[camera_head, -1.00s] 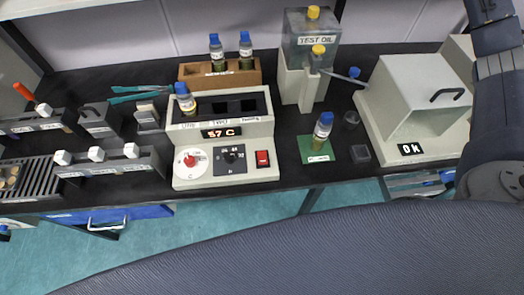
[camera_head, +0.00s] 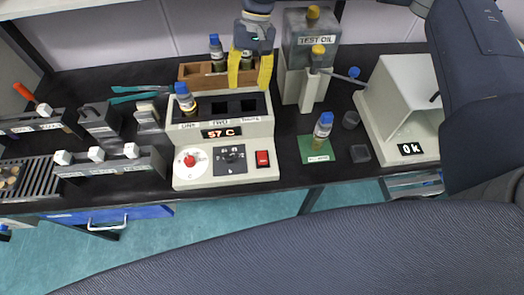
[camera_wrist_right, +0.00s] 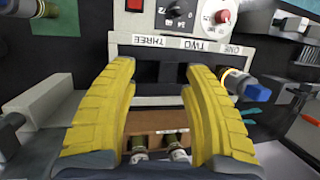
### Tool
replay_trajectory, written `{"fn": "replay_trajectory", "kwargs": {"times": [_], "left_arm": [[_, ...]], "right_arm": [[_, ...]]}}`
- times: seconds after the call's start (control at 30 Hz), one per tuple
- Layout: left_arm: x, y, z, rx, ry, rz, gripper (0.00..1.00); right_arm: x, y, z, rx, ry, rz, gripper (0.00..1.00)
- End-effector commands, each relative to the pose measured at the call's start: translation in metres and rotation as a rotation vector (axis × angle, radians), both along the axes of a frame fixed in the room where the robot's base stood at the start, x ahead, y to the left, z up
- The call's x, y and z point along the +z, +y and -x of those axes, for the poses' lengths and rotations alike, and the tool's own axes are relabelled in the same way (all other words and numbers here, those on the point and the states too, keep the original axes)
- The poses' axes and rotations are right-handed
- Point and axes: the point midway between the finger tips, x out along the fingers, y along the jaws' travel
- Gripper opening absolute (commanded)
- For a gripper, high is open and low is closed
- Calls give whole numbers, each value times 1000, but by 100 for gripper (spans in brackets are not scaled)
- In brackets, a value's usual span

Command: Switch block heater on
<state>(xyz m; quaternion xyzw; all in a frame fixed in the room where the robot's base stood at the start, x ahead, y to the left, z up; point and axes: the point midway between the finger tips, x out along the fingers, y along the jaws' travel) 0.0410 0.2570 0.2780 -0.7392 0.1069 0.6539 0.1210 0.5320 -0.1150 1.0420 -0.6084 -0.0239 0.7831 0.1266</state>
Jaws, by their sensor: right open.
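The block heater (camera_head: 223,178) is a pale box at the middle of the bench, with a display (camera_head: 221,133) reading 57 C. Its front carries a red knob (camera_head: 190,160), a dark dial (camera_head: 230,156) and a red rocker switch (camera_head: 262,158) at the right. The switch also shows at the top edge of the right wrist view (camera_wrist_right: 134,5). A blue-capped vial (camera_head: 186,100) stands in slot ONE; TWO and THREE look empty. My right gripper (camera_head: 249,78) is open, its yellow fingers above the heater's back edge and the wooden rack, apart from the switch. My left gripper is out of view.
The wooden rack (camera_head: 195,84) behind the heater holds two vials, partly hidden by my gripper. The TEST OIL container (camera_head: 312,45) stands close right of it. A blue-capped vial (camera_head: 322,130) stands on a green mat (camera_head: 306,145). Bench space before the heater is narrow.

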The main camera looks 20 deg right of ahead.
Motion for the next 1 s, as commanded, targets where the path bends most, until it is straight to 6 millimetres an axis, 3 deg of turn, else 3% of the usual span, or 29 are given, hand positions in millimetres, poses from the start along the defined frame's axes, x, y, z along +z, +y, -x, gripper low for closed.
{"fn": "replay_trajectory", "kwargs": {"times": [0.1,0.2,0.47,1.0], "left_arm": [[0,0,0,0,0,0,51],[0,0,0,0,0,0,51],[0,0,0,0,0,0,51],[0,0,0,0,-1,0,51]], "right_arm": [[-11,-6,26,13,79,85,49],[-16,-10,40,14,123,132,49],[-29,-15,55,13,161,171,49],[-114,-9,90,13,161,168,49]]}}
